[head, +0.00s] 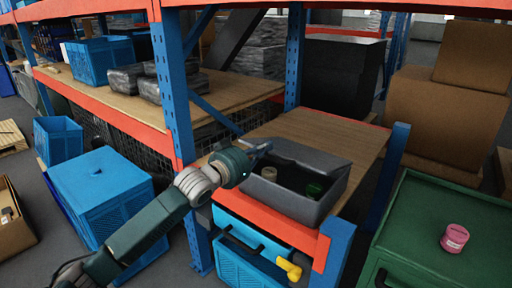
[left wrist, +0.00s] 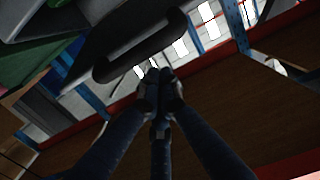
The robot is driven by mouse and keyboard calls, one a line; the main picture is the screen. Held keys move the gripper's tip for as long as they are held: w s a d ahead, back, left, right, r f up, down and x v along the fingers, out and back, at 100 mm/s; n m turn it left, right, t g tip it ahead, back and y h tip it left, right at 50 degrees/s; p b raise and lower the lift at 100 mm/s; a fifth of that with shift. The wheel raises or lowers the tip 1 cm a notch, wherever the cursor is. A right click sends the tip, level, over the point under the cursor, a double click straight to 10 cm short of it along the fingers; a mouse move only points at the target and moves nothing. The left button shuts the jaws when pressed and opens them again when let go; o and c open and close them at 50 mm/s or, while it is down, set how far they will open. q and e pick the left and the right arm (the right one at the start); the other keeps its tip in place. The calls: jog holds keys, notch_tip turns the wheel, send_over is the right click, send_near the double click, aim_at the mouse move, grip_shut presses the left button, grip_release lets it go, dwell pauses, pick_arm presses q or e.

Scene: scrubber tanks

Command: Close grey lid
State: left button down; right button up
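A dark grey open-topped box (head: 318,204) stands on the wooden shelf. A round beige item (head: 269,173) and a green item (head: 314,189) lie inside it. My left gripper (head: 262,148) is at the box's back left corner. In the left wrist view its dark fingers (left wrist: 157,82) come together at the tips, just below a dark panel with a handle-like slot (left wrist: 140,45). I see nothing held between them. Whether they touch the panel is unclear. My right gripper is out of view.
A blue rack post (head: 172,95) stands left of the box. Blue crates (head: 100,190) sit on the floor at left. A blue container with a yellow handle (head: 290,268) is under the shelf. A green cabinet (head: 430,220) with a pink item (head: 455,238) is at right.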

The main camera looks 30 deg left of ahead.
pick_arm(q)
jog(key=s+f, duration=0.2)
jog(key=s, duration=0.6)
notch_tip(320, 180, up, 7)
jog(key=w+g+p, duration=0.2)
jog(key=p, duration=0.8)
jog(key=x, duration=0.2)
jog(key=p+x, duration=0.1)
jog(key=x, duration=0.2)
jog(key=p+x, duration=0.1)
jog(key=x, duration=0.2)
jog(key=shift+w+a, duration=0.2)
jog(key=shift+a, duration=0.05)
jog(key=f, duration=0.1)
jog(key=s+f+p, duration=0.1)
jog(key=shift+f, duration=0.35)
jog(key=shift+s+f, duration=0.4)
jog(key=shift+f, duration=0.2)
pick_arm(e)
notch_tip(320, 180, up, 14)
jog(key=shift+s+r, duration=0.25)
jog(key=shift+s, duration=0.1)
pick_arm(q)
jog(key=shift+f, duration=0.1)
